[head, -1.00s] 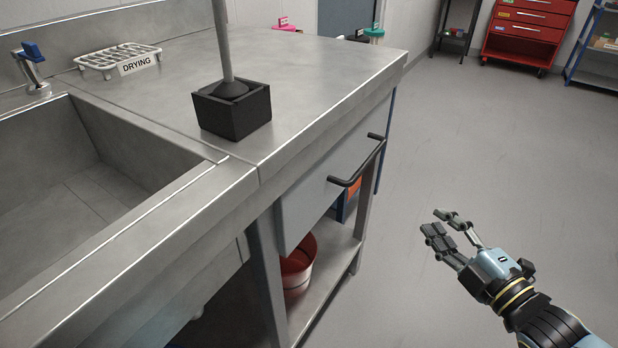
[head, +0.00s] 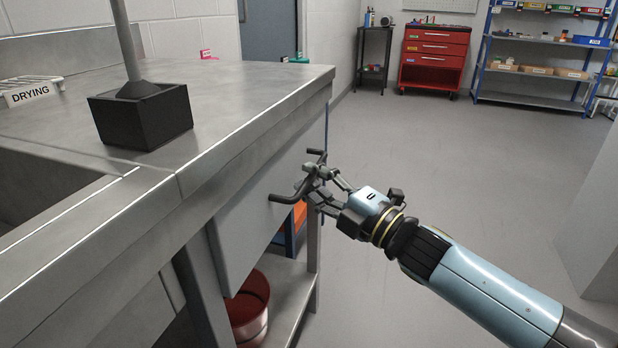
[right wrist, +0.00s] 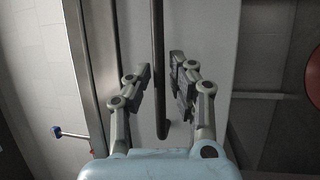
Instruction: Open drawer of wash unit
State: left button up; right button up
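The wash unit's grey drawer front (head: 235,235) hangs under the steel worktop (head: 240,95) in the head view and looks closed. Its dark bar handle (head: 284,196) stands out from the front. My right gripper (head: 315,176) is at the handle and hides its middle. In the right wrist view the handle (right wrist: 159,45) runs between the two fingers of the right gripper (right wrist: 161,78). The fingers are apart, with a gap visible on each side of the bar. My left gripper is not in view.
A black box (head: 140,116) holding a grey rod stands on the worktop. A red bucket (head: 249,310) sits on the lower shelf. The floor (head: 450,150) right of the unit is clear. A red tool cabinet (head: 434,60) and blue shelving (head: 540,88) stand at the back.

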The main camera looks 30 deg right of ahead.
jog(key=shift+w+a+r, duration=0.1)
jog(key=shift+w+a, duration=0.1)
jog(key=shift+w, duration=0.35)
grip_shut()
